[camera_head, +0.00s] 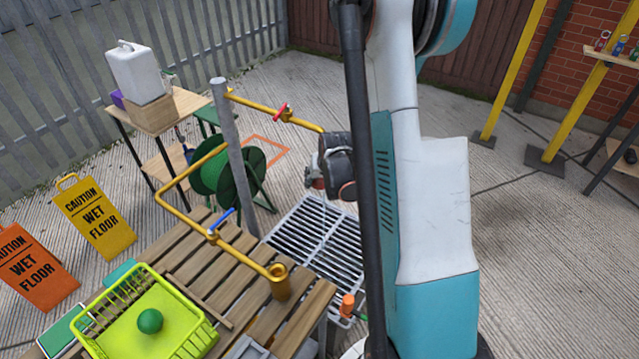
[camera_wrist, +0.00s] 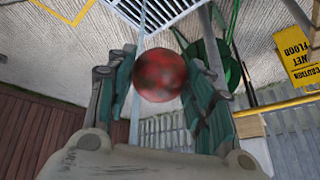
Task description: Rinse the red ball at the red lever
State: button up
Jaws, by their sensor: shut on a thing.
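My gripper (camera_head: 316,182) hangs over the grey metal grating, beside the right end of the upper yellow pipe. In the wrist view my gripper (camera_wrist: 165,85) is shut on the red ball (camera_wrist: 161,75), which has dark smudges on its surface. The ball is hard to make out in the head view. The red lever (camera_head: 281,111) sits on the upper yellow pipe (camera_head: 255,103), up and left of my gripper.
A blue lever (camera_head: 222,218) sits on the lower yellow pipe over the slatted bench (camera_head: 215,275). A lime crate (camera_head: 203,338) holds a green ball (camera_head: 150,321). A grey post (camera_head: 232,160), a green hose reel (camera_head: 222,170) and the grating (camera_head: 315,240) stand nearby.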

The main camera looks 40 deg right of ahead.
jog(key=shift+w+d+f+b, duration=0.25)
jog(key=shift+w+d+b, duration=0.05)
jog(key=shift+w+d, duration=0.55)
jog(key=shift+w+d+f+b, duration=0.2)
jog(key=shift+w+d+b, duration=0.1)
jog(key=shift+w+d, duration=0.45)
jog(key=shift+s+d, duration=0.35)
jog(key=shift+d, duration=0.05)
jog(key=shift+w+a+b, duration=0.15)
jog(key=shift+b, duration=0.15)
jog(key=shift+w+a, duration=0.25)
jog(key=shift+a, duration=0.05)
jog(key=s+a+b, duration=0.2)
jog(key=s+a, duration=0.3)
jog(key=shift+s+a, duration=0.25)
jog(key=shift+s, duration=0.15)
dwell(0.4)
